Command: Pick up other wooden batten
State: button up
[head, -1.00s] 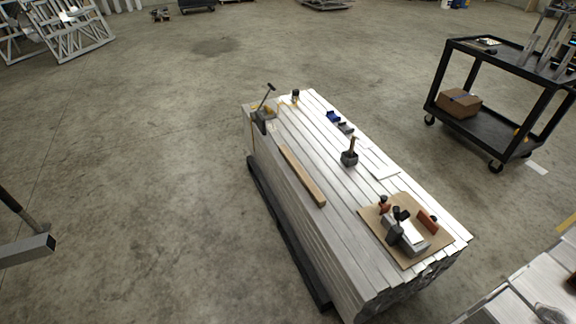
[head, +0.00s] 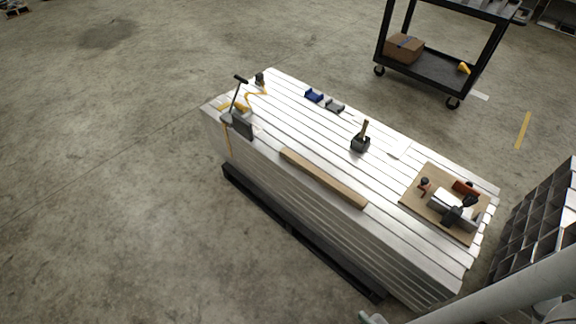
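A wooden batten (head: 322,177) lies flat along the near long edge of a stack of aluminium profiles (head: 300,135). It is the only batten I can make out on the stack. A grey link of my arm (head: 510,292) enters at the lower right. My gripper is not seen in this view, so its state does not show.
On the stack are a tool with a long handle (head: 236,110), blue (head: 314,96) and grey blocks, a mallet-like tool (head: 361,138) and a board (head: 420,208) carrying a clamped part. A black cart (head: 425,75) stands behind. The floor at left is open.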

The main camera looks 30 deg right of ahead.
aim_at(355, 200)
jog(key=i+j+z, duration=0.45)
jog(key=i+j, duration=0.15)
jog(key=j, duration=0.2)
jog(key=i+j+z, duration=0.25)
jog(key=j, duration=0.2)
jog(key=z, duration=0.65)
